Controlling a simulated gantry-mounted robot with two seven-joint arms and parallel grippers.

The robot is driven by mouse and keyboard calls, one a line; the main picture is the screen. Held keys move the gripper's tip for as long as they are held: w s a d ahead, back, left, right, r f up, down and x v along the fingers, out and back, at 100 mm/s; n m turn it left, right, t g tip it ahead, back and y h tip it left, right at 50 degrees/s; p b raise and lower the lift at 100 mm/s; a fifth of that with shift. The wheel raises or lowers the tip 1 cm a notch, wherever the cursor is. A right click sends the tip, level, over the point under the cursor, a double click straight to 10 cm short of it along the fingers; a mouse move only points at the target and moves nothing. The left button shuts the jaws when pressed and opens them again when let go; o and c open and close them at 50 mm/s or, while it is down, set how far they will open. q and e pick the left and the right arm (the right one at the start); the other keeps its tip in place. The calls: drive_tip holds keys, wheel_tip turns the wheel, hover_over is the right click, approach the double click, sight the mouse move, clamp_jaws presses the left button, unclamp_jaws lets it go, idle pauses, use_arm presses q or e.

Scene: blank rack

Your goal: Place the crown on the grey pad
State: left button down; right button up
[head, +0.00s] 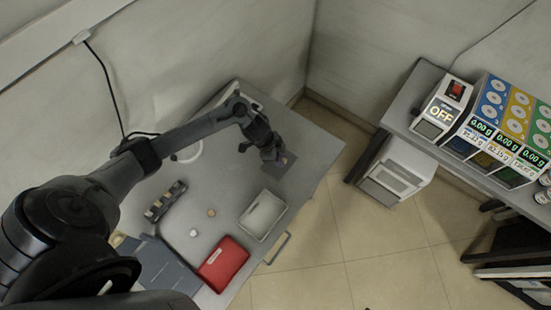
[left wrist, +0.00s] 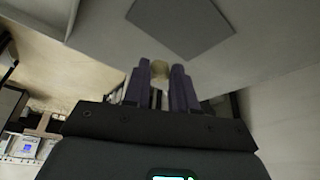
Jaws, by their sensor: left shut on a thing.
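My left gripper (head: 277,157) reaches over the far right part of the grey table, above the dark grey pad (head: 284,172). In the left wrist view, my left gripper (left wrist: 160,80) is shut on a small pale yellowish piece, the crown (left wrist: 159,68), at its fingertips. The grey pad (left wrist: 180,22) shows beyond the fingertips in that view, with the crown apart from it in the picture. I cannot tell the exact height of the crown above the pad. In the head view the gripper partly hides the pad. My right gripper is not in view.
A white tray (head: 250,224) and a red case (head: 222,264) lie nearer on the table (head: 225,195). A dark rack (head: 165,200) and small pieces (head: 211,212) are to the left. A side bench at right holds a switch box (head: 441,108) and colored dispensers (head: 505,125).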

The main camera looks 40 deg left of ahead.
use_arm(q)
drive_tip(key=a+f, duration=0.1)
drive_tip(key=a, duration=0.2)
drive_tip(key=shift+w+f, duration=0.4)
drive_tip(key=shift+d+f+b, duration=0.1)
drive_tip(key=shift+f+b, duration=0.4)
drive_tip(key=shift+f, duration=1.5)
drive_tip(key=shift+f, duration=0.2)
drive_tip(key=c, duration=0.9)
unclamp_jaws()
drive_tip(key=shift+r, duration=0.15)
